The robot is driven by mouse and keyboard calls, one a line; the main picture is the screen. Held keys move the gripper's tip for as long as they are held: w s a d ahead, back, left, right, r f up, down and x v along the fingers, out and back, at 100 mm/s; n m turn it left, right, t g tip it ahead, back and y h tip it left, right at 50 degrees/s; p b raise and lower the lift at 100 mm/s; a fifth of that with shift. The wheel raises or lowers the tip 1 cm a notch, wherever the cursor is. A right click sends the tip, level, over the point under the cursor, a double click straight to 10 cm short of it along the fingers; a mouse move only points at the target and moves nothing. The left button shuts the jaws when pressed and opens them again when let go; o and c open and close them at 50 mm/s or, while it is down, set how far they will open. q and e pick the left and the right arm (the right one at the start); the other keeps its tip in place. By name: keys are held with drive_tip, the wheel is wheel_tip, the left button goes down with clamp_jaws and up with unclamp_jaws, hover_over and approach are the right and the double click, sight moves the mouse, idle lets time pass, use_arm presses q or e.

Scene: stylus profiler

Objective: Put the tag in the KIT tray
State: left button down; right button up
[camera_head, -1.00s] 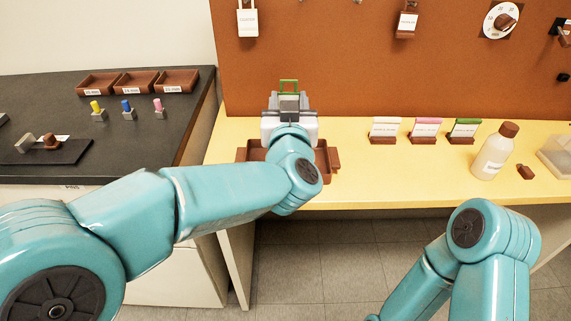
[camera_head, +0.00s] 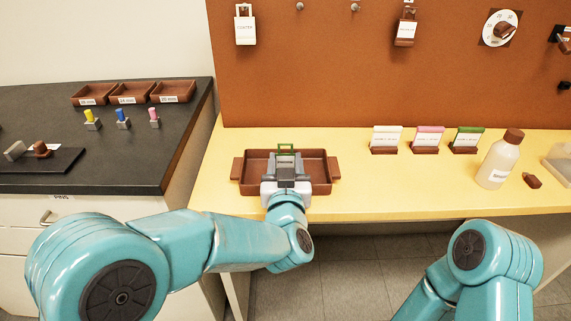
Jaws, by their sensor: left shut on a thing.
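The tag (camera_head: 286,147), a small green-edged piece, sticks up from the tips of my left gripper (camera_head: 286,158), which is shut on it. The brown tray (camera_head: 250,182) with side handles lies on the yellow bench. The gripper and tag appear over the tray's middle, covering part of its inside and front wall. I cannot tell the height of the tag above the tray floor. The lower part of the tag is hidden by the gripper. My right arm shows at lower right, but its gripper is out of view.
Several card stands, including a white one (camera_head: 386,139), a pink one (camera_head: 428,139) and a green one (camera_head: 467,139), stand right of the tray. A bottle (camera_head: 497,160) is further right. A brown pegboard (camera_head: 330,70) rises behind. The dark counter (camera_head: 130,150) is at left.

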use_arm(q)
drive_tip(key=shift+f, duration=0.2)
drive_tip(key=c, duration=0.5)
unclamp_jaws()
drive_tip(key=shift+w, duration=0.1)
drive_tip(key=shift+r, duration=0.1)
drive_tip(key=shift+r, duration=0.15)
drive_tip(key=s, duration=1.2)
drive_tip(key=shift+f, duration=0.2)
drive_tip(key=shift+s, duration=0.15)
